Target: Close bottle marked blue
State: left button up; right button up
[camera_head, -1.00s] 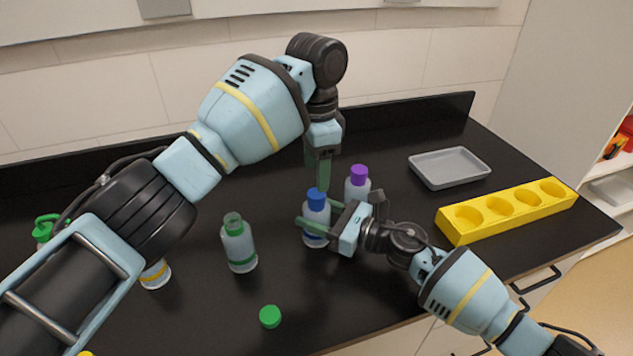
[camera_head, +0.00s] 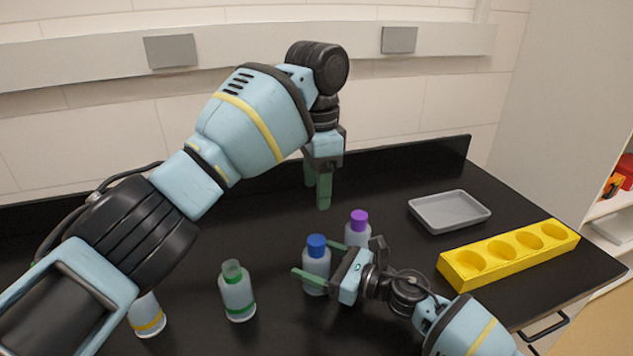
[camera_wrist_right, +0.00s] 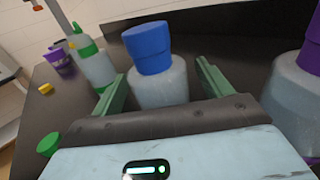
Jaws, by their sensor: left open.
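The bottle with the blue cap (camera_head: 316,265) stands upright on the black bench, the cap (camera_head: 317,242) seated on its top. The bottle's lower part is partly hidden by a right finger.
A purple-capped bottle (camera_head: 357,230) stands close behind, near my right gripper. An uncapped green-banded bottle (camera_head: 237,293) stands left. A loose green cap (camera_wrist_right: 48,144) lies on the bench. A grey tray (camera_head: 450,212) and yellow rack (camera_head: 508,255) are at right.

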aim_at(329, 266)
jog(key=v, duration=0.6)
jog(key=shift+s+d+f+b, duration=0.15)
jog(key=shift+d+b, duration=0.15)
pick_arm(q)
jog(key=shift+w+f, duration=0.15)
jog(key=shift+f, duration=0.9)
pick_arm(e)
jog(key=shift+s+d, duration=0.25)
jog(key=shift+d, duration=0.3)
